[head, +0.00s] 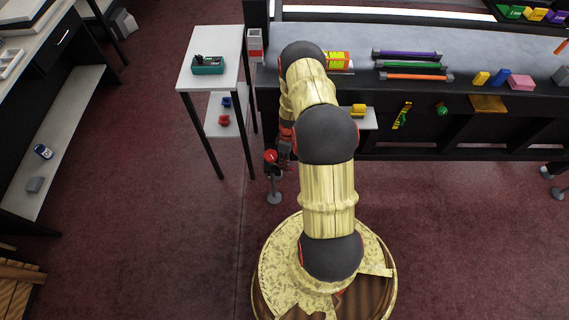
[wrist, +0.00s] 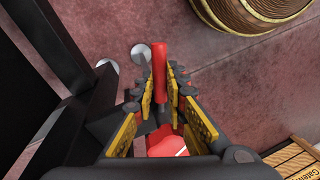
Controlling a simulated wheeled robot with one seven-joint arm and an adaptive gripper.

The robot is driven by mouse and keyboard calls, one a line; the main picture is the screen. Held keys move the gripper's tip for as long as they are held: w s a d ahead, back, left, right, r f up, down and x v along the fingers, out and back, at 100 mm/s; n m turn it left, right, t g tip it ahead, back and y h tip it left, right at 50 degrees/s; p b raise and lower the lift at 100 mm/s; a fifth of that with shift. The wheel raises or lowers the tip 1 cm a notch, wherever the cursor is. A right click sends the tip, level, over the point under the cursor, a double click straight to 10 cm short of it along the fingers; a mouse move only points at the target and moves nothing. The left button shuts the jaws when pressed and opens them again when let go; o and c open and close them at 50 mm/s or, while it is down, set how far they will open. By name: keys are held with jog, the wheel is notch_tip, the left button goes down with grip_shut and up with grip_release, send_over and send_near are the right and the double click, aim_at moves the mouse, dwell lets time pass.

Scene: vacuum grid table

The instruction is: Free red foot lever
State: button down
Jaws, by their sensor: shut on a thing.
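The red foot lever (wrist: 160,68) shows in the wrist view as a red rounded bar between my fingers. My gripper (wrist: 161,88), with yellow-padded dark fingers, is closed around it, one finger on each side. The bar's end sticks out past the fingertips. A red part (wrist: 166,146) lies lower between the finger bases; I cannot tell if it belongs to the lever. In the head view my gripper (head: 285,148) is low by the table's left leg, mostly hidden behind my arm. A red knob-like piece (head: 270,156) shows beside it.
The grid table (head: 450,70) stands at the back, with several coloured rods and blocks on top. A grey levelling foot (head: 274,198) is below my gripper. A small side table (head: 213,40) with a green device (head: 208,66) stands left. The floor in front is clear.

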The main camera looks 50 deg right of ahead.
jog(key=c, duration=1.8)
grip_release()
jog(key=shift+r, duration=0.1)
notch_tip(320, 180, up, 10)
